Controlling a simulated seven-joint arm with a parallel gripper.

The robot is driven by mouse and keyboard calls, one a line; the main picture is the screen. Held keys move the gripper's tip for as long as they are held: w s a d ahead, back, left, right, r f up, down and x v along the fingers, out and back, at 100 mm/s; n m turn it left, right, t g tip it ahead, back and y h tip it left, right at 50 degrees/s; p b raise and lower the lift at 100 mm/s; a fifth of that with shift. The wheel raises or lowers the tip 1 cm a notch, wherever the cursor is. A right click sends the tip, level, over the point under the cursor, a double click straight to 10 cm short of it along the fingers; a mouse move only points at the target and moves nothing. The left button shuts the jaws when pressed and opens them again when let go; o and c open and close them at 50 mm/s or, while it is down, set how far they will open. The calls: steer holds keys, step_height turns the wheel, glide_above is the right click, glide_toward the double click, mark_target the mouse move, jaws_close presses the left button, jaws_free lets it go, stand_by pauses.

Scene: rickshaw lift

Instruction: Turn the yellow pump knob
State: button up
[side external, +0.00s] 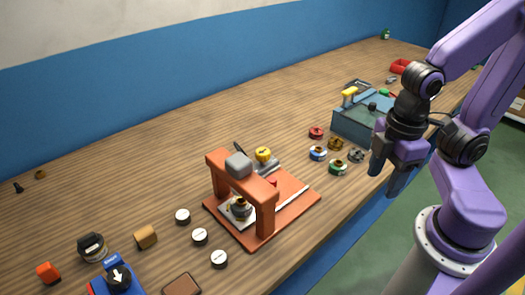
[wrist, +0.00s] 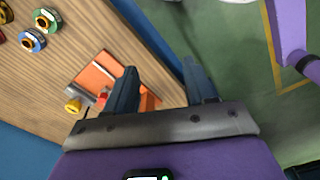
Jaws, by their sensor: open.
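A yellow knob (side external: 263,154) stands behind the orange press frame, on a grey fitting at the back of the orange base board. In the wrist view the yellow knob (wrist: 73,106) shows at lower left, beside a small grey and red part. My gripper (side external: 386,182) is open and empty, pointing down near the table's front edge. It is well to the right of the knob and apart from it. In the wrist view the two fingers (wrist: 160,70) are wide apart, with table edge and green floor between and beyond them. The knob's lower part is partly hidden.
The orange press frame (side external: 268,189) with a grey block on top stands in front of the knob. Several coloured spools (side external: 318,153) lie between it and a blue-grey box (side external: 355,121) with a yellow handle. White-topped discs (side external: 200,236) lie in front left. The table behind the press is clear.

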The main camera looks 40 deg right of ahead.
steer(key=shift+o, duration=1.8)
steer(key=shift+w+a, duration=0.15)
steer(key=shift+w, duration=0.05)
step_height(320, 180, up, 4)
steer(key=n, duration=1.4)
glide_above(263, 151)
step_height(263, 151, down, 17)
steer(key=shift+f, duration=0.1)
